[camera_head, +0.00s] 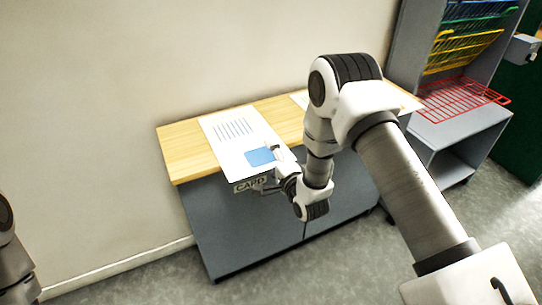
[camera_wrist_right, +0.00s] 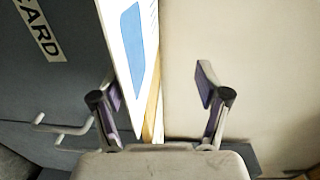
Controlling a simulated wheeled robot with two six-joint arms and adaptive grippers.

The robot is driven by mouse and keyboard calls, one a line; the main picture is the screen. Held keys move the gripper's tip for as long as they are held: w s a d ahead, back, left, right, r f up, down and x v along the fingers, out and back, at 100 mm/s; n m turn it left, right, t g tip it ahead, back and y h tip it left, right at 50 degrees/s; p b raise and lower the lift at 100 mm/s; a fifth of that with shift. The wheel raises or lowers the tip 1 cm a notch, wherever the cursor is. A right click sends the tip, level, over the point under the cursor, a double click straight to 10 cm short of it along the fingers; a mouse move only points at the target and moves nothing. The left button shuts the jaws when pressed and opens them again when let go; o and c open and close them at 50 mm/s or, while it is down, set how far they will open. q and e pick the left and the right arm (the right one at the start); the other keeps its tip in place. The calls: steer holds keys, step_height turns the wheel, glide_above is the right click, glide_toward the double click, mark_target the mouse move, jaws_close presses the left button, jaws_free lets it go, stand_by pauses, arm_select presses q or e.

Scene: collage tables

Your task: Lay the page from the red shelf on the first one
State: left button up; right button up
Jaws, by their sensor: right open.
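A white page (camera_head: 232,130) with blue lines and a blue rectangle lies on the left of the wooden tabletop (camera_head: 185,152), its near end reaching the front edge. Whether it is one sheet or a stack cannot be told. My right gripper (camera_head: 272,168) is at that near end. In the right wrist view my right gripper (camera_wrist_right: 157,95) is open, with the page (camera_wrist_right: 118,30) edge-on between its fingers and not clamped. The red wire shelf (camera_head: 462,100) at the right looks empty. My left gripper is out of the picture.
More white paper (camera_head: 299,97) shows on the table, partly hidden by my right arm. The grey cabinet front (camera_head: 240,225) bears a CARD label (camera_head: 249,184) and, in the wrist view, a handle (camera_wrist_right: 60,128). Yellow, green and blue wire shelves (camera_head: 465,45) rise above the red one.

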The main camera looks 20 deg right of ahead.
steer(key=shift+f, duration=0.15)
steer(key=shift+f+b, duration=1.2)
steer(key=shift+f, duration=0.15)
steer(key=s, duration=0.9)
steer(key=shift+d+p, duration=0.15)
steer(key=shift+p, duration=0.3)
steer(key=s+r+p, duration=0.2)
steer(key=r, duration=0.1)
steer(key=s+r+p, duration=0.1)
steer(key=r, duration=0.1)
steer(key=shift+p, duration=0.4)
